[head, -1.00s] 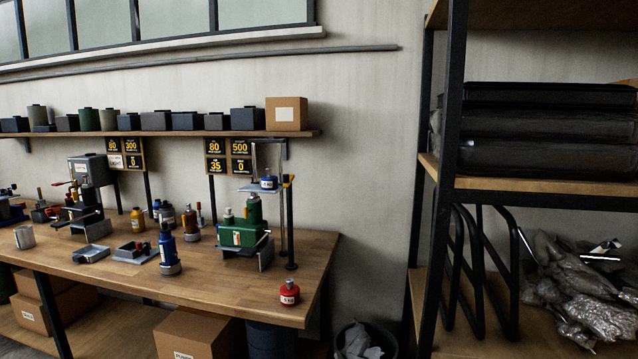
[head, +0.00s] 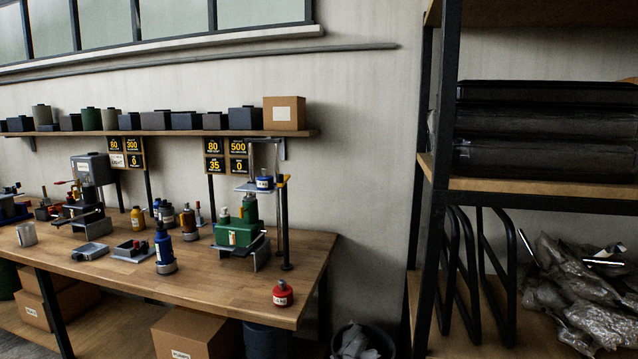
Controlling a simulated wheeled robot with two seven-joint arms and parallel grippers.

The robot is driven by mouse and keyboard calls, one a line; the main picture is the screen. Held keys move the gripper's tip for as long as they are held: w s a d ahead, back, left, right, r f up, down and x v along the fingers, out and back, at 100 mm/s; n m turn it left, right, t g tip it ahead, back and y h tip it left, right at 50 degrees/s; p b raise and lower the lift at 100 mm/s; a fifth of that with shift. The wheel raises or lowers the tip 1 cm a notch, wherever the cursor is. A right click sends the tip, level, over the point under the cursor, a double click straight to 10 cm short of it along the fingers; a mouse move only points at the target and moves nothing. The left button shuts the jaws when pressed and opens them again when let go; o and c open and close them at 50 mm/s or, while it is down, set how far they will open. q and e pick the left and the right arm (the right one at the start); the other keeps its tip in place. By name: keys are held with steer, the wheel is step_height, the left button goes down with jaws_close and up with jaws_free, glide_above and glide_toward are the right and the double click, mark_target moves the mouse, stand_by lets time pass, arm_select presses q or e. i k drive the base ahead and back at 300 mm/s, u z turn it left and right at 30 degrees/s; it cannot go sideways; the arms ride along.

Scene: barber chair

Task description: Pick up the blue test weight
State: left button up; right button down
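A small blue weight (head: 265,183) with a pale label sits on the raised plate of the stand over the green press (head: 238,234), near the right end of the workbench (head: 215,284). It looks upright. A red weight (head: 283,294) of similar shape, also labelled, stands alone near the bench's front right corner. A taller blue bottle-like device (head: 164,248) stands near the front edge, left of the green press. Neither of my grippers shows in the head view.
Behind the bench, a wall shelf (head: 190,133) holds grey boxes and a cardboard box (head: 284,113). A tall rack (head: 545,185) stands at right. A dark bin (head: 362,342) is on the floor between. The bench is clear around the red weight.

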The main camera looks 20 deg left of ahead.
mark_target(265, 182)
steer(key=i, duration=0.85)
